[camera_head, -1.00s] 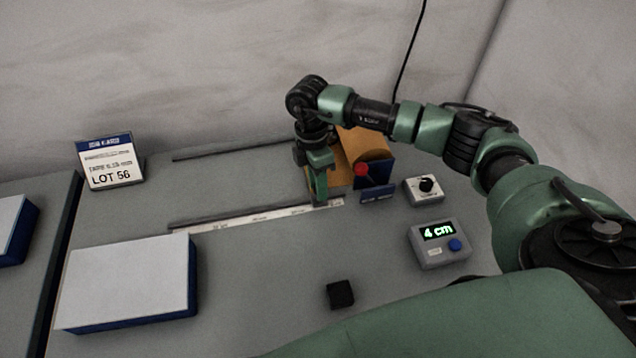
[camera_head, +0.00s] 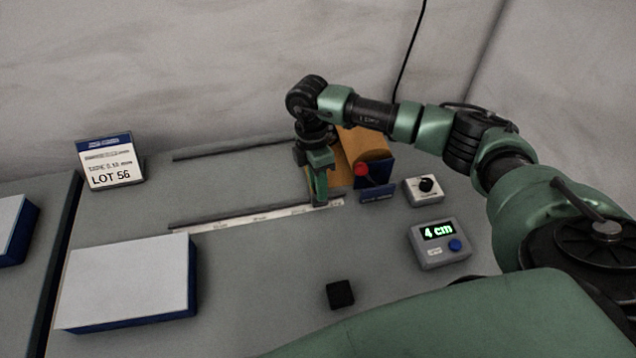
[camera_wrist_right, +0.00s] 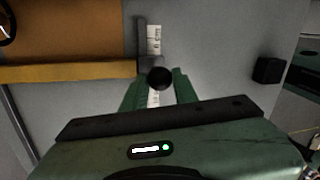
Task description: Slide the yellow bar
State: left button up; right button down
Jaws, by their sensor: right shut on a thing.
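The yellow bar (camera_wrist_right: 68,73) runs crosswise at the left of the right wrist view, along the near edge of the copper foil (camera_wrist_right: 70,30). A round dark knob (camera_wrist_right: 159,77) is at the bar's right end. My right gripper (camera_wrist_right: 160,88) is shut on the knob, with one green finger on each side of it. In the head view my right gripper (camera_head: 319,198) is low over the scale strip, at the left edge of the copper foil (camera_head: 372,145). The gripper and wrist hide most of the bar there. My left gripper is not in view.
Two dark rails (camera_head: 240,215) run left from the foil, with a white ruler strip (camera_head: 252,219) along the near one. Between them the table is clear. A red-knobbed lever (camera_head: 361,169), a dial box (camera_head: 424,190) and a display reading 4 cm (camera_head: 439,232) stand at right.

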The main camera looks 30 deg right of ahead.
jog(key=shift+r, duration=0.1)
jog(key=d, duration=0.2)
jog(key=s+d, duration=0.1)
jog(key=d, duration=0.1)
jog(key=shift+d, duration=0.4)
jog(key=c, duration=1.1)
grip_release()
jog(key=shift+s+d, duration=0.1)
